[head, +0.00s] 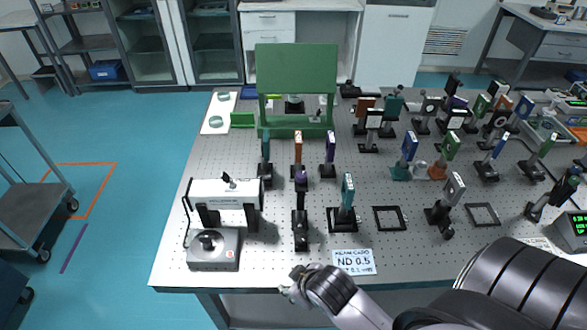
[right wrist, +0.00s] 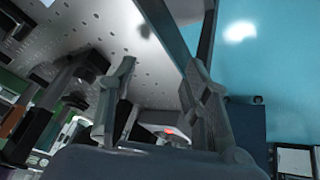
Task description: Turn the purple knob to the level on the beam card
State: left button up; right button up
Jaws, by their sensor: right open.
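The beam card (head: 353,262) lies at the front edge of the optical table and reads "ND 0.5", with a smaller line below that is hard to read. A small purple part (head: 302,175), which looks like the purple knob, tops a black mount (head: 300,225) behind and left of the card. Its level marks are too small to read. My right gripper (head: 293,286) is at the table's front edge, left of the card and in front of the black mount, apart from both. In the right wrist view its fingers (right wrist: 161,64) are spread with nothing between them. My left gripper is not in view.
A white laser housing (head: 225,192) and a grey box with a black knob (head: 214,250) stand left of the mount. Colored optic mounts stand close behind, including a teal one (head: 347,190) at right. Empty black frames (head: 390,218) lie right. A green panel (head: 296,70) rises behind.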

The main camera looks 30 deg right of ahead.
jog(key=w+a+r+n+t+y, duration=0.35)
jog(key=w+r+n+t, duration=0.7)
jog(key=w+r, duration=1.05)
jog(key=a+r+n+t+y, duration=0.1)
jog(key=a+r+n+y, duration=1)
jog(key=r+n, duration=0.45)
jog(key=s+a+r+n+g+y, duration=0.25)
jog(key=a+n+g+y, duration=0.45)
jog(key=n, duration=0.6)
jog(key=n+g+h, duration=1.1)
jog(key=n+h, duration=0.6)
jog(key=h, duration=0.4)
send_over(301, 174)
notch_tip(301, 174, down, 5)
jog(key=shift+t, duration=0.25)
notch_tip(301, 174, down, 16)
jog(key=p, duration=0.4)
jog(key=shift+s+f, duration=0.1)
jog(key=shift+f, duration=0.1)
jog(key=shift+f+p, duration=0.3)
jog(key=shift+f, duration=0.25)
